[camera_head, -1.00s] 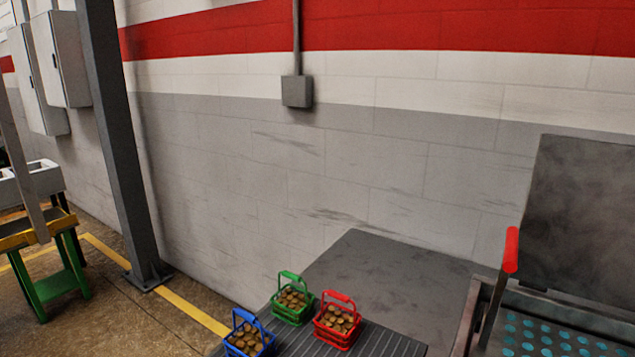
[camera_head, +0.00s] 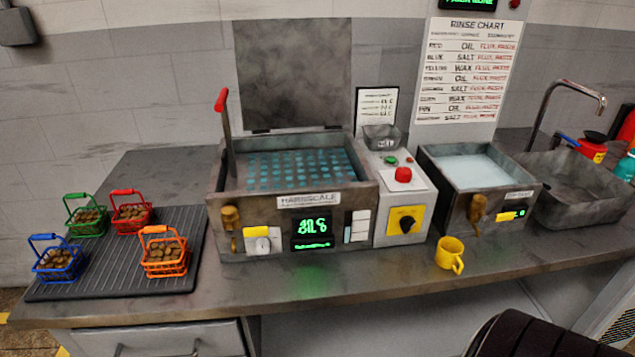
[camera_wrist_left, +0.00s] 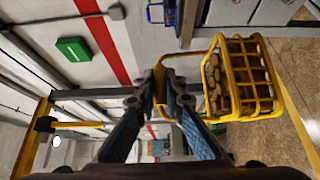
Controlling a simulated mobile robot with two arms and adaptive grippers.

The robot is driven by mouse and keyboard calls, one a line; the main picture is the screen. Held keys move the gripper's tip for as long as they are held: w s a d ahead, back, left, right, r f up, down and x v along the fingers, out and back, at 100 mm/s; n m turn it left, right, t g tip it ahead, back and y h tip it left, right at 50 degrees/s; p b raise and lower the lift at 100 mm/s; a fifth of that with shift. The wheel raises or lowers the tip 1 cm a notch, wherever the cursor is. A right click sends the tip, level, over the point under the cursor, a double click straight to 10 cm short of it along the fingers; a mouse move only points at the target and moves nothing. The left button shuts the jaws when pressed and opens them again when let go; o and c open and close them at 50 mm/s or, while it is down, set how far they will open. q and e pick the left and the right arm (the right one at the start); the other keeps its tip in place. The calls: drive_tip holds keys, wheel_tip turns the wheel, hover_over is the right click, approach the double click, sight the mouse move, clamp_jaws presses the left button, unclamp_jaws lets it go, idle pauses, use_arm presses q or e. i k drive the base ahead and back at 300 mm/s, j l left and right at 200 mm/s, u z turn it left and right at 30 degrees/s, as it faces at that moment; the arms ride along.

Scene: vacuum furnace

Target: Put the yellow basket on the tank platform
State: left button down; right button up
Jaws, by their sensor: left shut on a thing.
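A yellow basket (camera_wrist_left: 240,82) with brown pieces in it shows in the left wrist view. My left gripper (camera_wrist_left: 160,90) is shut on its handle, and the basket hangs clear of the surfaces below. In the head view, an open tank (camera_head: 290,205) stands on the bench with its lid raised. A perforated platform with blue-looking holes (camera_head: 305,170) lies inside it, and a red-tipped lever (camera_head: 225,130) stands at its left. Neither gripper nor the yellow basket shows in the head view.
Blue (camera_head: 58,262), green (camera_head: 85,217), red (camera_head: 131,214) and orange (camera_head: 164,254) baskets stand on a ribbed mat (camera_head: 110,275) left of the tank. A control box (camera_head: 400,195), a rinse basin (camera_head: 480,175), a yellow mug (camera_head: 449,254) and a sink (camera_head: 575,190) lie to the right.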

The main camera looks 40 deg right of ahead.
sight(307, 169)
drive_tip(key=k+z, duration=0.1)
drive_tip(key=z, duration=0.3)
drive_tip(key=k+z, duration=0.1)
drive_tip(key=z, duration=0.35)
drive_tip(key=k+z, duration=0.15)
drive_tip(key=z, duration=0.25)
